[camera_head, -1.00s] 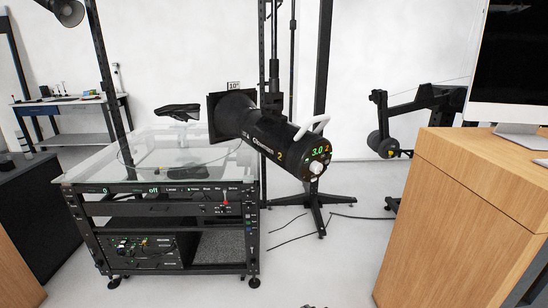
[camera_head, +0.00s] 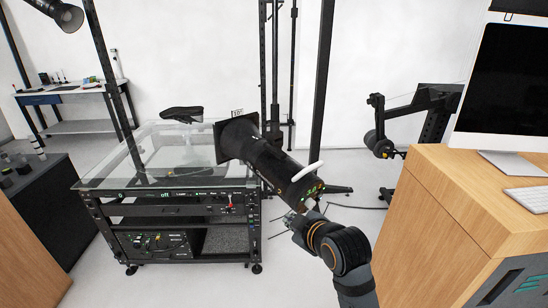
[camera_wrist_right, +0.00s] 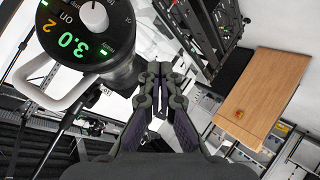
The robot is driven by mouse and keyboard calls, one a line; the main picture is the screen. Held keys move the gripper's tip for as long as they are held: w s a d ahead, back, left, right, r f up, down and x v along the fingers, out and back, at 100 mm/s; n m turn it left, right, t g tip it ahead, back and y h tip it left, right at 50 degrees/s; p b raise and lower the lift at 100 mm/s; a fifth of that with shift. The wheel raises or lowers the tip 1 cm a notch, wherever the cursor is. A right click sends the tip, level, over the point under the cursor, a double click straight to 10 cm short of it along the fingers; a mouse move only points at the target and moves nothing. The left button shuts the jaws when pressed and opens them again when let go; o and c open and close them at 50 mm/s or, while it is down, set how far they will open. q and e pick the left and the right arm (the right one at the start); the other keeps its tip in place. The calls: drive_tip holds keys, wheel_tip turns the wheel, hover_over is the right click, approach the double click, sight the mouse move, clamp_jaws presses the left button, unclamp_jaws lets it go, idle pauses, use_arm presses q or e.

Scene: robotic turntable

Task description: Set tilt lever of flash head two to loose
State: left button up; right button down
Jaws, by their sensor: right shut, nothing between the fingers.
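Flash head two (camera_head: 262,160) is a black cylinder on a stand, its rear end angled down toward me. In the right wrist view its rear panel (camera_wrist_right: 72,40) shows a green 3.0, a yellow 2 and a white knob (camera_wrist_right: 95,16). A white loop handle (camera_head: 308,171) sits on the head; it also shows in the wrist view (camera_wrist_right: 62,92). I cannot make out the tilt lever. My right gripper (camera_head: 288,220) is shut and empty, below and beside the rear end; its closed fingers fill the middle of the wrist view (camera_wrist_right: 160,75). My left gripper is not in view.
A glass-topped turntable cart (camera_head: 150,180) with a dark shoe (camera_head: 182,114) stands left of the head. A wooden cabinet (camera_head: 440,220) with a monitor (camera_head: 505,90) is close on the right. Stand poles (camera_head: 318,80) rise behind the head. Cables lie on the floor.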

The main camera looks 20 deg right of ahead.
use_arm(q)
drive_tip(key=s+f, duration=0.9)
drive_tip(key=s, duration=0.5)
use_arm(e)
drive_tip(key=w+a+r+n+t+y, duration=0.1)
drive_tip(key=w+r+n+t, duration=0.1)
drive_tip(key=r, duration=0.5)
drive_tip(key=w+a+r+n+t, duration=0.1)
drive_tip(key=w+r+n+t, duration=0.1)
drive_tip(key=r, duration=0.5)
drive_tip(key=p, duration=0.4)
approach(273, 148)
drive_tip(key=w+a, duration=0.5)
use_arm(q)
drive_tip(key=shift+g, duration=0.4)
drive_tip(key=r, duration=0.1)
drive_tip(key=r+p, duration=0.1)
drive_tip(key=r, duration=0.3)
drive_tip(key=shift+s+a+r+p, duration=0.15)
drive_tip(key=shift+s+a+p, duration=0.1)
drive_tip(key=shift+p, duration=0.15)
use_arm(e)
drive_tip(key=d+f, duration=0.1)
drive_tip(key=w+d+f, duration=0.1)
drive_tip(key=d, duration=0.1)
drive_tip(key=shift+w+n, duration=0.1)
drive_tip(key=shift+n, duration=0.2)
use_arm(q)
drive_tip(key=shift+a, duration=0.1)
